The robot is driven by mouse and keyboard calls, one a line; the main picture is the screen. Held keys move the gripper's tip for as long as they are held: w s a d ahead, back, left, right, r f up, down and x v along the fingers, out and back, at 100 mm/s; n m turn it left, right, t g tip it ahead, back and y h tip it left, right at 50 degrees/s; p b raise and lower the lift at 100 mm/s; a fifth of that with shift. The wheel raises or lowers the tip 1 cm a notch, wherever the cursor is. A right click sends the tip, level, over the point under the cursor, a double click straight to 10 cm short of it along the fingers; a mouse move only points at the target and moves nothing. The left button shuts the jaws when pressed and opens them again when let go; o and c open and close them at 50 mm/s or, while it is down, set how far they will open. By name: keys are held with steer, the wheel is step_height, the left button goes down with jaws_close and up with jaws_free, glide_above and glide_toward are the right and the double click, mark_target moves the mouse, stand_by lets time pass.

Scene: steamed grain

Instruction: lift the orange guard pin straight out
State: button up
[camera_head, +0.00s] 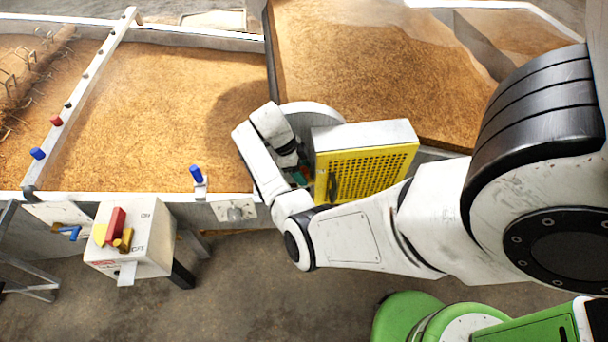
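I cannot make out the orange guard pin; my arm and gripper may cover it. A yellow perforated guard (372,172) with a pale top stands at the near edge of the grain beds, right of centre. My gripper (297,172) is at the guard's left side, with its dark fingers close to the guard's left edge. A dark handle-like piece (333,185) shows on that edge. The fingertips are mostly hidden, so I cannot tell whether they are open or shut, or touching anything.
A grey-white control box (150,235) with a red and yellow handle stands at the lower left. A blue-topped lever (197,174) rises from the bed's rim. A pale rail (92,80) with coloured knobs crosses the left bed. Open floor (270,300) lies in front.

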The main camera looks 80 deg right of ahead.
steer(key=c, duration=0.9)
steer(key=shift+r, duration=0.2)
step_height(320, 180, up, 18)
steer(key=p, duration=0.3)
steer(key=shift+f, duration=0.15)
